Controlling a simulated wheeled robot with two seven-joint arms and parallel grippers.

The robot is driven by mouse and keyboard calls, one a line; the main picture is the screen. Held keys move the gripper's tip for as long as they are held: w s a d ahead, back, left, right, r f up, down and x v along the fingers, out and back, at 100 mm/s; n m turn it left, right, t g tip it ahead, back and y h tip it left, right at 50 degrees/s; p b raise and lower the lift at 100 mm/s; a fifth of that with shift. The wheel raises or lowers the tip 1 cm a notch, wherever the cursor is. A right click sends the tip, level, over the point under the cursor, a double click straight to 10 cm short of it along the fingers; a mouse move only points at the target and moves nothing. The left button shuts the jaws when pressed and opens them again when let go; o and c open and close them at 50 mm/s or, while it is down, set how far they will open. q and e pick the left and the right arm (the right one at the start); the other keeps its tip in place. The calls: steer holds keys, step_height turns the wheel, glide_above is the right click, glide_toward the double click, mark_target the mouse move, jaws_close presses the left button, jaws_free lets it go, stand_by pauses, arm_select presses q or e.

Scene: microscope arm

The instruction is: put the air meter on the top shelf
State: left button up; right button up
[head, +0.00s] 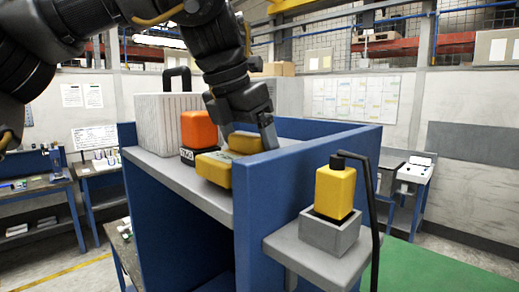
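My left arm comes in from the upper left, and its gripper (250,132) points down at the top shelf (192,196) of a blue-sided unit. A yellow block-shaped item (245,143) lies between or just behind its fingers; I cannot tell whether they grip it. A second yellow item (213,168) lies on the shelf just in front of it. A yellow device (335,188) with a black top stands upright in a grey holder (330,232) on a side ledge at the right. No label shows which yellow thing is the air meter. My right gripper is not in view.
An orange item (198,130) with a dark base and a ribbed white case (155,122) with a black handle stand on the shelf, left of the gripper. A blue panel (300,190) edges the shelf's right side. A dark bent rod (372,200) rises beside the ledge.

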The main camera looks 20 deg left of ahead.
arm_select(q)
steer(key=shift+w+a+f, duration=0.3)
steer(key=shift+f, duration=0.35)
steer(key=shift+s+d, duration=0.1)
steer(key=shift+s, duration=0.15)
steer(key=o, duration=1.1)
steer(key=shift+s+r, duration=0.1)
steer(key=shift+c, duration=0.2)
steer(key=shift+w, duration=0.2)
